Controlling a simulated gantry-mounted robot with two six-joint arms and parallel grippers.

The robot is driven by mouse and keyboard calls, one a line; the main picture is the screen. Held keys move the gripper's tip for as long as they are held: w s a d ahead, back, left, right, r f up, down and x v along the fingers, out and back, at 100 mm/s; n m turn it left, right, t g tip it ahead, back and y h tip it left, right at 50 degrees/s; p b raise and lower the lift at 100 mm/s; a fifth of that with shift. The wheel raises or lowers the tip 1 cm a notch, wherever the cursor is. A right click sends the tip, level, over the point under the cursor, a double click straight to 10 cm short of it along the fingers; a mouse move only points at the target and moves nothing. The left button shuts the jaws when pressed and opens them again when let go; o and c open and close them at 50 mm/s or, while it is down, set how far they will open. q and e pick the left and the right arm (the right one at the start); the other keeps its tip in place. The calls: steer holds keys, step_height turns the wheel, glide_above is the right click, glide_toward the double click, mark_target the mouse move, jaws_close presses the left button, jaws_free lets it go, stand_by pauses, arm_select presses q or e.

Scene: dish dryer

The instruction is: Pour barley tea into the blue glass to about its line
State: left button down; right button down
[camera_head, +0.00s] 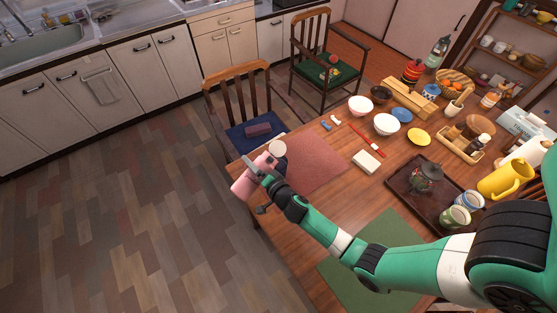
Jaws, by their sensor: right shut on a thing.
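My right gripper (256,168) is at the table's left edge, beside the dark-red placemat. It is shut on a pink thing (243,186), perhaps a jug or bottle, partly hidden by the gripper. A pale round piece (277,148) shows beside the gripper; I cannot tell what it belongs to. No clear blue glass with a line shows. A blue-and-white cup (470,200) stands on the dark tray at the right, next to a green cup (455,217). No barley tea can be made out. My left gripper is out of view.
The wooden table (340,205) carries a dark-red placemat (310,165), a green mat (375,270), white bowls (387,124), a red pen-like stick (366,140) and a dark tray (405,177) with a teapot (426,178). A chair (240,95) stands close behind the gripper.

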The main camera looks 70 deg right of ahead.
steer(key=shift+r+p, duration=0.45)
steer(key=shift+p, duration=0.05)
steer(key=shift+r+m+p, duration=0.4)
steer(key=shift+r+p, duration=0.05)
steer(key=shift+p, duration=0.4)
steer(key=shift+s+d+r+m+y+p, duration=0.1)
steer(key=shift+d+r+m+y+p, duration=0.3)
steer(key=shift+p, duration=0.7)
stand_by(1.5)
